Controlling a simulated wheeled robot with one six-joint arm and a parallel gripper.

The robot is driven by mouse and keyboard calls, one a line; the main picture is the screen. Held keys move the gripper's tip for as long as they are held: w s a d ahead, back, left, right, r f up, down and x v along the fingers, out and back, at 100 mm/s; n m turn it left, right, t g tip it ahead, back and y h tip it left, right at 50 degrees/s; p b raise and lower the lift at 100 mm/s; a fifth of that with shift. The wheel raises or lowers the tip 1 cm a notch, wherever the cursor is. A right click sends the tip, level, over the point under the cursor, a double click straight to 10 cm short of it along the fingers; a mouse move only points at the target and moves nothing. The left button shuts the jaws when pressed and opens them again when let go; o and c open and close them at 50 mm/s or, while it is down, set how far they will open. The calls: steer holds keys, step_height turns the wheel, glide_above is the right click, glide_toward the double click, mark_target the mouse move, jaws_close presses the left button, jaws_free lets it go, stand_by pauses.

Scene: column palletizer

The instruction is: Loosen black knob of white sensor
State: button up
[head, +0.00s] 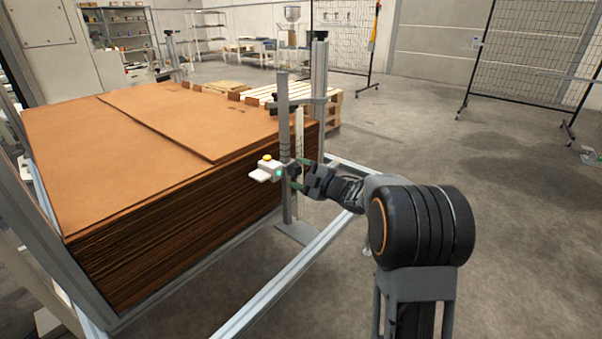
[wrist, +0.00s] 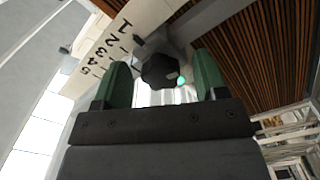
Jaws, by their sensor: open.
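The white sensor (head: 265,171) with a yellow top is mounted on a grey upright post (head: 285,142) beside the cardboard stack. A green light glows on it. Its black knob (wrist: 160,71) shows in the wrist view, ahead of my gripper and between the lines of its two green fingers. My gripper (head: 299,174) is open at the post, on the side facing my arm; it also shows in the wrist view (wrist: 164,80). In the head view the knob is hard to make out behind the fingers. I cannot tell whether a finger touches the knob.
A tall stack of brown cardboard sheets (head: 120,140) fills the left. A white numbered scale (wrist: 100,55) runs beside the knob. A metal frame rail (head: 285,280) passes below my arm. Wooden pallets (head: 290,92) stand behind.

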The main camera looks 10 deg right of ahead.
steer(key=p+v, duration=0.3)
steer(key=v, duration=1)
steer(key=shift+s+d, duration=0.15)
step_height(320, 180, up, 20)
steer(key=s+m+g+h+p, duration=0.2)
steer(key=m+h+p, duration=1)
steer(key=p, duration=0.7)
steer(key=s+a+r+m+g+p, duration=0.3)
steer(key=s+p, duration=0.3)
steer(key=s, duration=0.3)
steer(key=s+a+r+m+g+y+p, duration=0.1)
steer(key=s+a+r+m+g+p, duration=0.2)
steer(key=s, duration=0.6)
steer(key=a+r+g+p, duration=0.2)
steer(key=a+g+p, duration=0.1)
steer(key=p, duration=0.1)
steer(key=shift+s+m+y, duration=0.2)
steer(key=shift+m+y, duration=0.1)
steer(key=shift+m, duration=0.1)
